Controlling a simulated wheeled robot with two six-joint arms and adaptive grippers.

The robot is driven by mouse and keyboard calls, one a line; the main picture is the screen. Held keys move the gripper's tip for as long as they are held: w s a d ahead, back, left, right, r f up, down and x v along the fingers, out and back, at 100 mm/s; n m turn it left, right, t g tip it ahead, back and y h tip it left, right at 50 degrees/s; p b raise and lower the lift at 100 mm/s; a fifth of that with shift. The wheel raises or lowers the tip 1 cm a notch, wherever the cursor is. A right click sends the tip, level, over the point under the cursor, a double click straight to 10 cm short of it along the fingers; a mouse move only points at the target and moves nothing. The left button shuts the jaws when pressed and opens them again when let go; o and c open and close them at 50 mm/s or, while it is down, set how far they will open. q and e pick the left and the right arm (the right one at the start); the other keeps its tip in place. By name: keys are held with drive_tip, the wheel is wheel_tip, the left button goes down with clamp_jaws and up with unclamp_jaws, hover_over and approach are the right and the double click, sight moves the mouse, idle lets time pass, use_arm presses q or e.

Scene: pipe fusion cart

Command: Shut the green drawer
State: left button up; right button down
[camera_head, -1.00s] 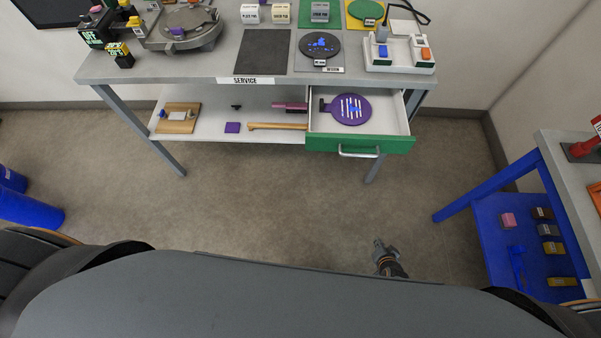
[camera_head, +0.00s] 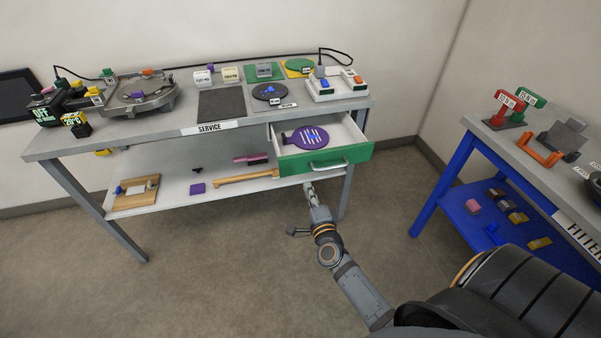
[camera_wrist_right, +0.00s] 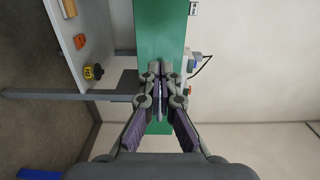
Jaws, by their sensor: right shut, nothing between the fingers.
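The green drawer (camera_head: 362,153) stands pulled out under the right end of the service table, with a silver bar handle (camera_head: 328,165) on its front. A purple round paddle (camera_head: 306,137) with white and blue marks lies inside it. My right gripper (camera_head: 309,187) is shut and empty, just below and in front of the drawer front, near the handle. In the right wrist view the green drawer front (camera_wrist_right: 160,35) lies straight ahead of the closed fingertips (camera_wrist_right: 160,68); I cannot tell whether they touch it. My left gripper is not in view.
The service table (camera_head: 160,127) carries a grey machine (camera_head: 140,95), sample blocks and a white switch box (camera_head: 335,85). Its lower shelf (camera_head: 170,205) holds a wooden board and a wooden-handled tool. A blue-legged table (camera_head: 440,185) stands at the right. The floor between is clear.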

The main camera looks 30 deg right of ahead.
sight(300, 166)
drive_tip(key=x, duration=0.6)
drive_tip(key=shift+w+f, duration=0.1)
drive_tip(key=shift+w, duration=0.3)
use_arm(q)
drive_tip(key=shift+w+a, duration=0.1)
use_arm(e)
drive_tip(key=shift+w+d, duration=0.25)
drive_tip(key=shift+w, duration=0.45)
